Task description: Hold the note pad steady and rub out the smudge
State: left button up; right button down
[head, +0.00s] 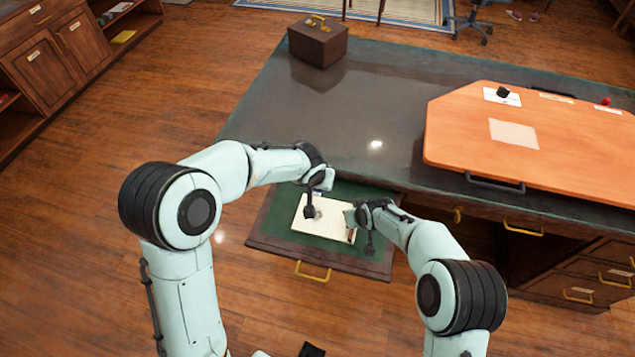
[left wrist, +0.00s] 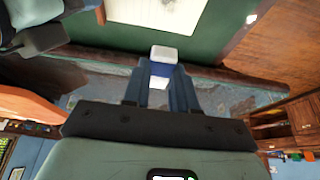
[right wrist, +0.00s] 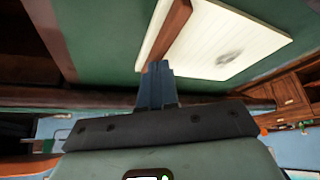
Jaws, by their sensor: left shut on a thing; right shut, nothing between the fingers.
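The cream lined note pad (head: 330,230) lies in the open green-lined drawer. A grey smudge (right wrist: 230,57) shows on its page, and a brown strip (right wrist: 170,32) runs along one edge. My left gripper (head: 319,190) is shut on a white eraser with a blue sleeve; the eraser's white end (left wrist: 164,54) shows past the fingers, over green lining beside the pad. My right gripper (right wrist: 158,68) is shut and empty, its tips at the end of the brown strip; whether they touch it I cannot tell. In the head view my arms hide part of the pad.
The drawer (head: 270,228) sticks out from a dark desk (head: 350,110). An orange board (head: 575,150) with papers lies on the desk at right, and a brown box (head: 317,42) stands at the back left. The desk's middle is clear.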

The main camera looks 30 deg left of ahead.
pick_arm(q)
jog(key=shift+s+f, duration=0.1)
jog(key=shift+f, duration=0.2)
dwell(1.3)
jog(key=s, duration=0.4)
jog(key=shift+s+d, duration=0.25)
jog(key=shift+d, duration=0.15)
jog(key=shift+f, duration=3.75)
send_over(318, 208)
jog(key=shift+f, duration=0.45)
dwell(0.5)
